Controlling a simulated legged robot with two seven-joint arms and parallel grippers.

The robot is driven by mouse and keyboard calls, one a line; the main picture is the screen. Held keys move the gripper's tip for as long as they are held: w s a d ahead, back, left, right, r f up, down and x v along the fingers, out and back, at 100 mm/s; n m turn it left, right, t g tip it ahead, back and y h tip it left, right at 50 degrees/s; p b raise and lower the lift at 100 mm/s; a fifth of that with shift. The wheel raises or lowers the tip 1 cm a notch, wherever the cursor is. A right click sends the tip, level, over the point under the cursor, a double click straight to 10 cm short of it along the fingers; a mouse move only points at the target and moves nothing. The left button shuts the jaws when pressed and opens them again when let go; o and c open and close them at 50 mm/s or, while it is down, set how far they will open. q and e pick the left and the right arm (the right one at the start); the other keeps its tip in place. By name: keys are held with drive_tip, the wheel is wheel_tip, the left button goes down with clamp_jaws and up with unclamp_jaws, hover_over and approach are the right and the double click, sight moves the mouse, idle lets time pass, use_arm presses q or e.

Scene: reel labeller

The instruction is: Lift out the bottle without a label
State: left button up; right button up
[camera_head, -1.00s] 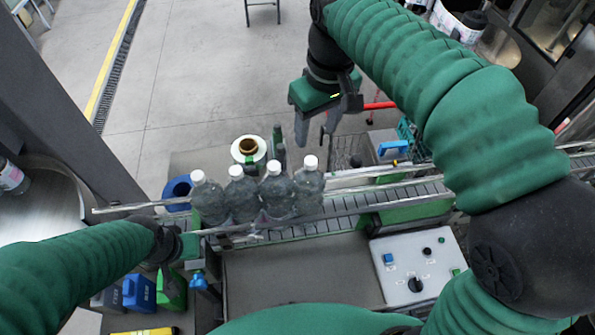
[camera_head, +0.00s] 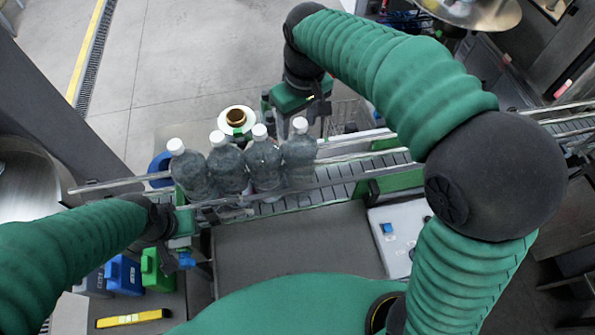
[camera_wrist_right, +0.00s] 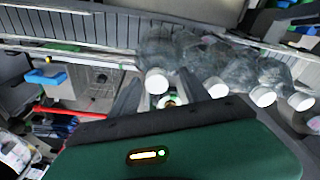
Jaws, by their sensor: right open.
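Several clear bottles with white caps stand upright in a row on the conveyor. In the head view the rightmost bottle (camera_head: 299,160) stands at the row's end, beside another bottle (camera_head: 263,163); the leftmost bottle (camera_head: 190,172) is at the other end. I cannot tell which bottle lacks a label. My right gripper (camera_head: 298,115) is open and empty just behind the rightmost bottle's cap. In the right wrist view its fingers (camera_wrist_right: 163,98) point toward that bottle (camera_wrist_right: 157,57), its cap showing between them. My left gripper (camera_head: 184,238) is by the conveyor's near left; its jaws are unclear.
Metal guide rails (camera_head: 355,160) run along the conveyor (camera_head: 335,190). A white label reel (camera_head: 237,121) stands behind the bottles. A control box (camera_head: 390,232) is at the near right. Blue (camera_head: 122,273) and green containers (camera_head: 155,270) stand at lower left.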

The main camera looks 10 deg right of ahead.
drive_tip(key=shift+s+f, duration=0.1)
drive_tip(key=shift+f, duration=0.7)
drive_tip(key=shift+s+r, duration=0.1)
drive_tip(key=shift+r, duration=0.1)
drive_tip(key=shift+d, duration=0.2)
drive_tip(key=shift+c, duration=0.8)
drive_tip(key=shift+w+d+f, duration=0.1)
drive_tip(key=shift+w+d, duration=0.1)
drive_tip(key=shift+w, duration=0.1)
drive_tip(key=c, duration=0.5)
drive_tip(key=shift+s, duration=0.1)
drive_tip(key=c, duration=0.5)
drive_tip(key=shift+s+a, duration=0.1)
drive_tip(key=shift+a, duration=0.15)
clamp_jaws()
drive_tip(key=shift+d, duration=0.1)
drive_tip(key=shift+f, duration=0.15)
